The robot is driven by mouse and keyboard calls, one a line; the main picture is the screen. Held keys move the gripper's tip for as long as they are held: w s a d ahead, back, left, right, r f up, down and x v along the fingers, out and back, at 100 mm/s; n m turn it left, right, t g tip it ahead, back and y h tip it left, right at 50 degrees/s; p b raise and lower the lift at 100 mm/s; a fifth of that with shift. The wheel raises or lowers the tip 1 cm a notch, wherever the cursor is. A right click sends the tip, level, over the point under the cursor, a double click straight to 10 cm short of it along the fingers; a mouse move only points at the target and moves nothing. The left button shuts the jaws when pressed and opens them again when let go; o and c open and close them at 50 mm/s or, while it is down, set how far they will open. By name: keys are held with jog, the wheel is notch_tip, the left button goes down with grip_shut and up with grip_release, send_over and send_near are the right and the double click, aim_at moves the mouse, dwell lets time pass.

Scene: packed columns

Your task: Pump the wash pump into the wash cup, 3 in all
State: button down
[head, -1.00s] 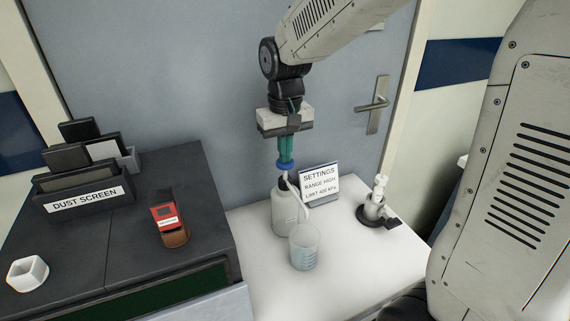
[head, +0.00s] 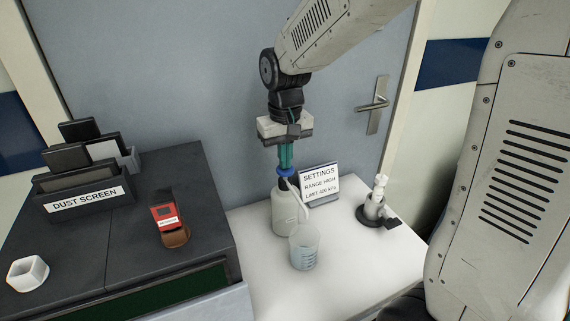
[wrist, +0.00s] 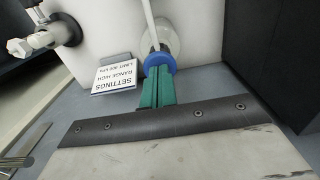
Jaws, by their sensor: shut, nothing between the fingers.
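The wash pump is a white bottle (head: 284,217) with a blue pump head (head: 286,170) and a white spout that slants down to the right. It stands upright on the white table. The wash cup (head: 304,250) is a clear graduated cup just in front of the bottle, beneath the spout's end. I cannot tell how much liquid it holds. My gripper (head: 286,163) points straight down, its teal fingers shut together with nothing between them. Their tips rest on top of the blue head, which also shows in the wrist view (wrist: 160,61) right at the fingertips (wrist: 158,74).
A settings sign (head: 320,184) stands behind and right of the bottle. A white fitting on a dark round base (head: 375,215) is further right.

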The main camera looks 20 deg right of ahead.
jog(key=shift+r, duration=2.05)
jog(key=shift+f, duration=0.15)
jog(key=shift+f, duration=1.9)
jog(key=shift+r, duration=2.05)
notch_tip(320, 180, up, 5)
